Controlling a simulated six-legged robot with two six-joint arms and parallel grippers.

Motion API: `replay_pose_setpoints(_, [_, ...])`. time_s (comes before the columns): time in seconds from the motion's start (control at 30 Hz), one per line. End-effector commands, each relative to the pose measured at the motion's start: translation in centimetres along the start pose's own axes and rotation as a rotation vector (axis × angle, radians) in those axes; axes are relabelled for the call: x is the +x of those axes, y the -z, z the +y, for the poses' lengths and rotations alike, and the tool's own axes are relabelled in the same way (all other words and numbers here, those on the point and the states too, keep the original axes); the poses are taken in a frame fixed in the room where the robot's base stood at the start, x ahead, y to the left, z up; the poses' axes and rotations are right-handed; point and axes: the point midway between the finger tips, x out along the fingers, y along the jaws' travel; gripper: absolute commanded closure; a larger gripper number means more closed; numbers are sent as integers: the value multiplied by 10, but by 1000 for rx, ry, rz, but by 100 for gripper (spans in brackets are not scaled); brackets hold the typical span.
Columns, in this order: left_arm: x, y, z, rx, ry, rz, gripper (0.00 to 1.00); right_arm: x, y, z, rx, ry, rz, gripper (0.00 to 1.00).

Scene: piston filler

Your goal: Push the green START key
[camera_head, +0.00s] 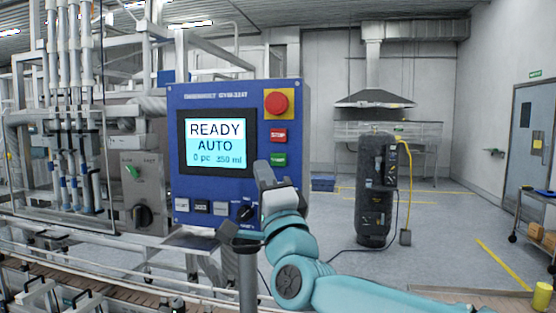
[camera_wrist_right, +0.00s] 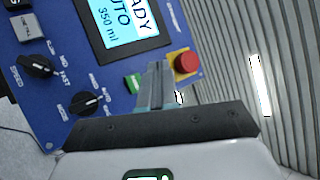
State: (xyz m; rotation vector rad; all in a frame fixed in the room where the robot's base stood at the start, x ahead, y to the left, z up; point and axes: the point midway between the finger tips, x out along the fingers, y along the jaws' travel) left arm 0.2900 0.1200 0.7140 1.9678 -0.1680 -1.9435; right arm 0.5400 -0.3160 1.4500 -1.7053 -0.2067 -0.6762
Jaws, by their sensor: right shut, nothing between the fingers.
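The green START key (camera_head: 278,160) is on the right side of a blue control panel (camera_head: 220,95), below the red STOP key (camera_head: 278,135). My right gripper (camera_head: 263,168) is shut and empty in front of the panel, its tip just left of and below the green key. In the right wrist view the green key (camera_wrist_right: 132,83) shows beside the shut fingers (camera_wrist_right: 157,70), partly covered by them. I cannot tell whether the fingertips touch the panel. The screen (camera_head: 214,143) reads READY AUTO. My left gripper is not in view.
A red emergency-stop button on a yellow plate (camera_head: 277,103) sits above the keys; it also shows near the fingertips in the right wrist view (camera_wrist_right: 185,62). Black knobs (camera_wrist_right: 86,102) and small keys line the panel's lower edge. Open floor lies to the right, with a dark tank (camera_head: 376,190).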

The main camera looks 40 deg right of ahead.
Motion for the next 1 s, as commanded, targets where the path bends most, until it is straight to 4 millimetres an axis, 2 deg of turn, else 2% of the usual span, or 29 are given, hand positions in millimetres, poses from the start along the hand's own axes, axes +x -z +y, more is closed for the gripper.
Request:
replay_pose_setpoints(0.4, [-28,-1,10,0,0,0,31,41,30,27,-2,-4,1,100])
replay_pose_setpoints(0.7, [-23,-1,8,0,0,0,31,57,42,43,1,-2,0,100])
replay_pose_setpoints(1.0, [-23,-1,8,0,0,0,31,59,44,44,1,-2,-1,100])
